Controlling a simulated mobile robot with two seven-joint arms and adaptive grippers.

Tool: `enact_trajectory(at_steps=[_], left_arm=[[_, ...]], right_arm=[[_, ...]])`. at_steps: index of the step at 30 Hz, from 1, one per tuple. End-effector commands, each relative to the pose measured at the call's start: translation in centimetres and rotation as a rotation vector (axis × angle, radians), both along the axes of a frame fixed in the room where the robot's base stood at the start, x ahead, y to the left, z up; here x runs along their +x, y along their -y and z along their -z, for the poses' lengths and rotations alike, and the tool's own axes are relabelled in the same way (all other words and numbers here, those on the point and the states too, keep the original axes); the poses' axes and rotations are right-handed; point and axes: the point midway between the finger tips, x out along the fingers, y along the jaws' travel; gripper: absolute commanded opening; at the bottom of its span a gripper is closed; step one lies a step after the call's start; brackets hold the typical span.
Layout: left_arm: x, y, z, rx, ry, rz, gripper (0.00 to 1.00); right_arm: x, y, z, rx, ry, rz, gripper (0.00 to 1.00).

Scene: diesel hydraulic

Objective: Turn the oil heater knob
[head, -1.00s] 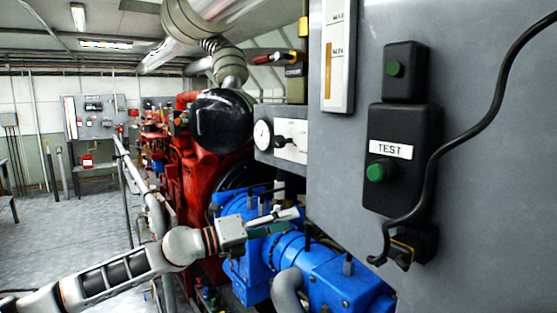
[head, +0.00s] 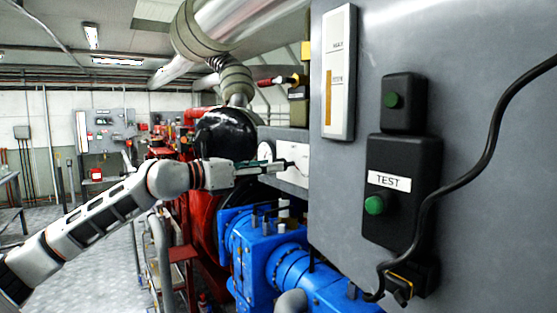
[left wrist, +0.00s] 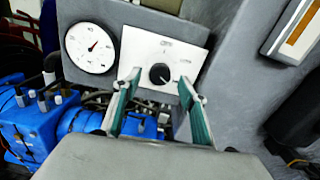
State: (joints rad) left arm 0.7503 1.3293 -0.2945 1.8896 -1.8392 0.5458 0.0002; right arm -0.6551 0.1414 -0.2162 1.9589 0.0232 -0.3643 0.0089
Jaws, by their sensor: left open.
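The oil heater knob is likely the round black knob (left wrist: 160,74) on a white plate (left wrist: 185,56) in the left wrist view. My right gripper is not in view.
A grey cabinet (head: 480,110) with a black TEST box (head: 402,190) and a hanging black cable stands close on the right. Blue machinery (head: 270,250) lies below the panel. A red engine (head: 205,210) stands behind my left arm. Open floor is at the left.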

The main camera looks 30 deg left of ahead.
Motion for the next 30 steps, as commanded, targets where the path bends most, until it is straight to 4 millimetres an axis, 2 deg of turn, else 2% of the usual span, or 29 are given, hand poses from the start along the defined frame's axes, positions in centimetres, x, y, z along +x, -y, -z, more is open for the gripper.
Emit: enact_trajectory(at_steps=[1,9,22,23,27,30], left_arm=[[0.6,0.3,-0.5,-0.004,0.005,0.002,0.42],[3.3,1.5,-0.1,-0.002,0.000,0.000,0.42],[4.1,1.8,0.2,0.001,-0.002,-0.001,0.42],[4.1,1.8,0.2,0.001,-0.002,-0.001,0.37],[4.1,1.7,0.1,0.001,-0.002,-0.001,0.04],[4.1,1.7,0.1,0.001,-0.002,-0.001,0.04]], right_arm=[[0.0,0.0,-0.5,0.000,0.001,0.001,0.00],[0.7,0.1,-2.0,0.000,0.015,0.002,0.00],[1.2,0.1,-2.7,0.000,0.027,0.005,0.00],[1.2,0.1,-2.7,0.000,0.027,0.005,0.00],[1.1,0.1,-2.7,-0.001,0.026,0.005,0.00],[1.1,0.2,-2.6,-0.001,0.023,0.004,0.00]])
